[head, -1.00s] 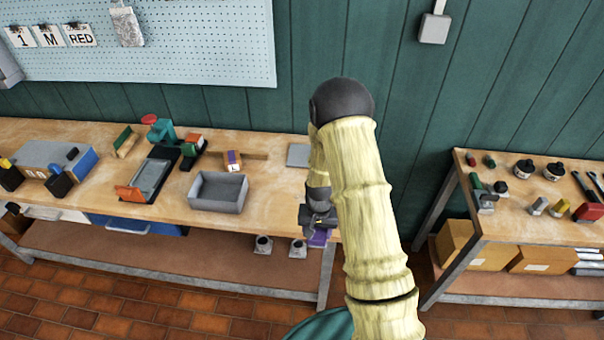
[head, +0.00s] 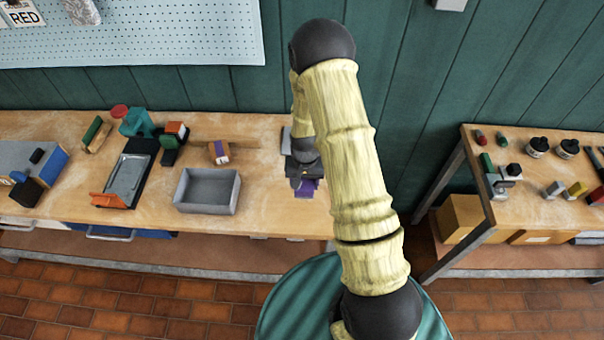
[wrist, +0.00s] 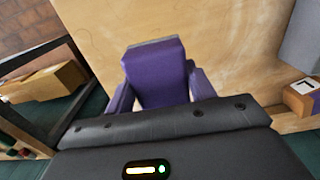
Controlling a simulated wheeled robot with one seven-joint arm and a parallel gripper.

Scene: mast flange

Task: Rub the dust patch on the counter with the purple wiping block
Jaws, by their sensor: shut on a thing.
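The purple wiping block (head: 307,187) is in my gripper (head: 305,178), at the right end of the wooden counter (head: 260,210). In the wrist view the block (wrist: 155,72) sits between the two fingers, which are shut on it, with the wood surface beyond it. I cannot tell whether the block touches the counter. Pale, faint smears show on the wood around the block, but no clear outline of the dust patch can be made out. My arm hides part of the counter's right end.
A grey open bin (head: 208,190) stands left of my gripper. A small orange and purple block (head: 219,152) and a grey plate (head: 286,140), partly hidden by my arm, lie behind. A second bench (head: 530,200) with several small items stands right, across a gap.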

